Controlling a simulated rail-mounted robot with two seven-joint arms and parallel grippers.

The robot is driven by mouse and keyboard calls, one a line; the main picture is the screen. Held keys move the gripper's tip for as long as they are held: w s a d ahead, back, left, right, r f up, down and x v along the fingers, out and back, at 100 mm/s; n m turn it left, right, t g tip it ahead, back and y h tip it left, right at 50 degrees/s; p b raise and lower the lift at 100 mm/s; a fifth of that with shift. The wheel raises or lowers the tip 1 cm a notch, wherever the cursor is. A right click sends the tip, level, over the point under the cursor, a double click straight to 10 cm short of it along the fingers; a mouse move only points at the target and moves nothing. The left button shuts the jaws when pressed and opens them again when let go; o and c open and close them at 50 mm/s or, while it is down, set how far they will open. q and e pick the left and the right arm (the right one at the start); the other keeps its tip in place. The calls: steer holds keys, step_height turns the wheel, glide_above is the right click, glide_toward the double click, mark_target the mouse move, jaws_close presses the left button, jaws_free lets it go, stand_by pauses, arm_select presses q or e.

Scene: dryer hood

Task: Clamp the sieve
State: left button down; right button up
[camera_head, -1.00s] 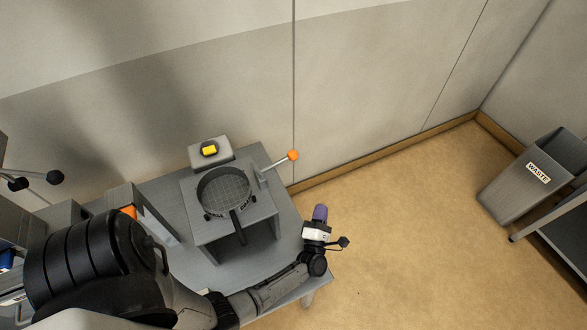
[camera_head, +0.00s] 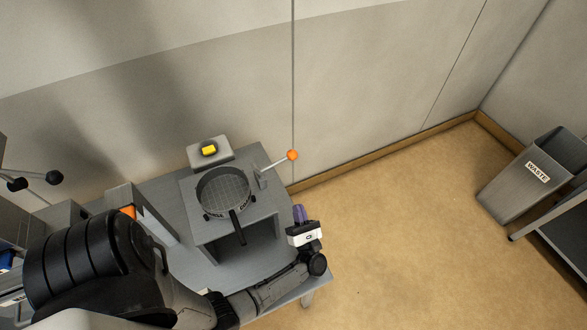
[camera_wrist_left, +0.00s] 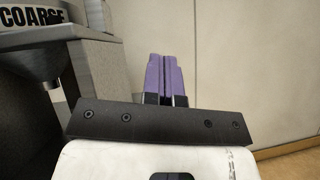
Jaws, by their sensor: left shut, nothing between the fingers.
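The round sieve (camera_head: 224,190) with a mesh and a dark handle lies on top of a grey box-like stand (camera_head: 262,212). Part of its rim, lettered COARSE (camera_wrist_left: 32,16), shows at the upper left of the left wrist view. A lever with an orange knob (camera_head: 292,155) sticks out from the stand's back right side. My left gripper (camera_head: 299,214), with purple fingers, is to the right of the stand, in front of the lever and apart from it. Its fingers (camera_wrist_left: 166,76) are shut and empty. My right gripper is not in view.
A grey box with a yellow button (camera_head: 209,150) is behind the stand. The grey table (camera_head: 185,258) ends near my left wrist. A waste bin (camera_head: 522,188) stands far right. The wall is close behind the table; the floor to the right is clear.

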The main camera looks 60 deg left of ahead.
mark_target(292, 155)
arm_select(q)
steer(key=shift+a, duration=0.1)
steer(key=d+r+p+x, duration=0.1)
steer(key=p+x, duration=0.4)
steer(key=x, duration=0.7)
steer(key=shift+w+r+p, duration=0.25)
steer(key=shift+r+p, duration=0.05)
steer(key=shift+r, duration=0.6)
steer(key=shift+d, duration=0.15)
